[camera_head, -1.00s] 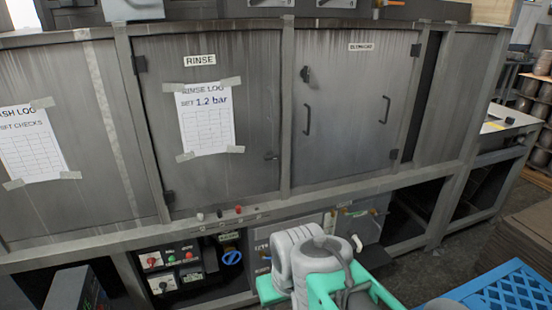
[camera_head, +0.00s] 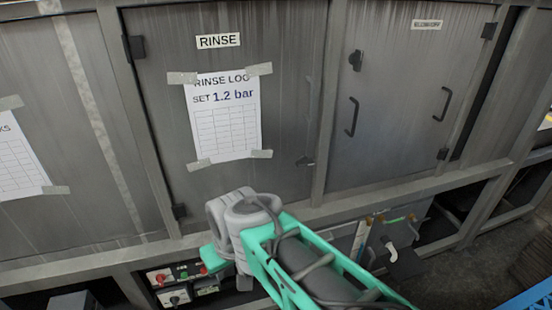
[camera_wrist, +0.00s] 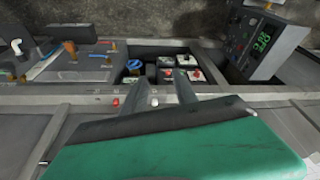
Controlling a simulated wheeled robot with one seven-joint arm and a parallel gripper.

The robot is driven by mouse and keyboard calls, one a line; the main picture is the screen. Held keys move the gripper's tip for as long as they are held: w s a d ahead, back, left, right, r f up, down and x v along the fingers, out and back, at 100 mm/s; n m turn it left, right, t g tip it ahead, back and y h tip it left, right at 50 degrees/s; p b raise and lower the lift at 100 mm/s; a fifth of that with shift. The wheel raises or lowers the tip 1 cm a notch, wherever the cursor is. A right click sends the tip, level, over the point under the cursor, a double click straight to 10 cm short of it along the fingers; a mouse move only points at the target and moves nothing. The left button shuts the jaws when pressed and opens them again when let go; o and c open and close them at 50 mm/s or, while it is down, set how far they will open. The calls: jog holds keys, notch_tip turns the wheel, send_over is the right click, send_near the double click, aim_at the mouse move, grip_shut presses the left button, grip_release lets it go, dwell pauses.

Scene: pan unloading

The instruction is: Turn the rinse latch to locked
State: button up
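The rinse door (camera_head: 280,125) carries a RINSE label (camera_head: 218,41) and is closed. A small dark latch (camera_head: 305,162) sits low on the door's right edge in the head view; I cannot read which position it is in. My gripper (camera_wrist: 160,88) shows in the wrist view with its two dark fingers apart and nothing between them. The gripper is not touching the latch in any view.
A taped rinse log (camera_head: 225,118) reads "SET 1.2 bar". The door to the right has a dark knob (camera_head: 356,61) and two handles. Below are a button panel (camera_head: 176,282), which also shows in the wrist view (camera_wrist: 188,70), and a green-digit display (camera_wrist: 262,42).

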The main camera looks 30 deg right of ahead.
jog(key=w+d+f+m+t+y+p, duration=0.1)
jog(key=w+d+f+m+t+y, duration=0.15)
jog(key=w+d+m, duration=0.35)
jog(key=w+d+f+m+t+y+p, duration=0.1)
jog(key=w+d+t, duration=0.3)
jog(key=w, duration=0.5)
jog(key=m+t+h+p, duration=0.2)
jog(key=m+t+h, duration=0.6)
jog(key=m, duration=0.6)
send_near(307, 166)
jog(key=shift+g+h, duration=0.35)
jog(key=shift+h, duration=0.1)
jog(key=x, duration=0.7)
jog(key=shift+w+a+r, duration=0.25)
jog(key=shift+w+r, duration=0.1)
jog(key=shift+w, duration=0.15)
jog(key=shift+w+d, duration=0.15)
jog(key=shift+w, duration=0.25)
